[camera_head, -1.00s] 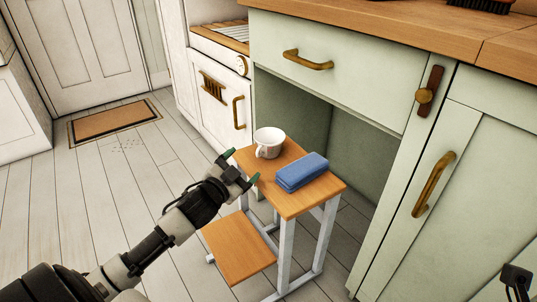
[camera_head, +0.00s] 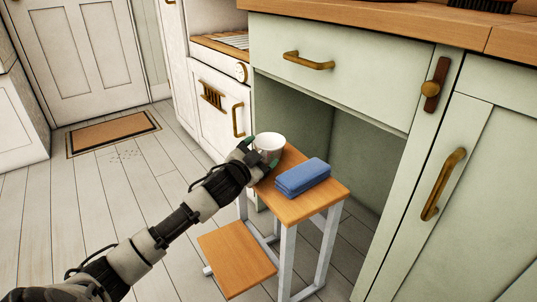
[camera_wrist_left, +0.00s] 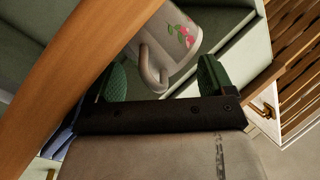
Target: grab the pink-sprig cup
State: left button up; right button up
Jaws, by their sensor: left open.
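The white cup (camera_head: 270,144) stands at the far left end of the small wooden step stool's top (camera_head: 298,208). In the left wrist view the cup (camera_wrist_left: 174,38) shows a pink-and-green sprig on its side, and its handle points toward my jaws. My left gripper (camera_head: 247,153) is at the cup's near left side. Its green fingertips are apart, and in the left wrist view the gripper (camera_wrist_left: 160,80) is open with the cup's handle between the fingers. I cannot tell whether either finger touches it. My right gripper is not clearly shown.
A folded blue cloth (camera_head: 302,177) lies on the stool top, right of the cup. The stool's lower step (camera_head: 237,264) is bare. Green cabinets (camera_head: 330,85) stand close behind and right, with an open recess behind the stool. A doormat (camera_head: 113,132) lies on the floor at left.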

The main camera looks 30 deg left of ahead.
pick_arm(q)
grip_shut()
dwell(0.4)
jog(key=shift+r, duration=0.1)
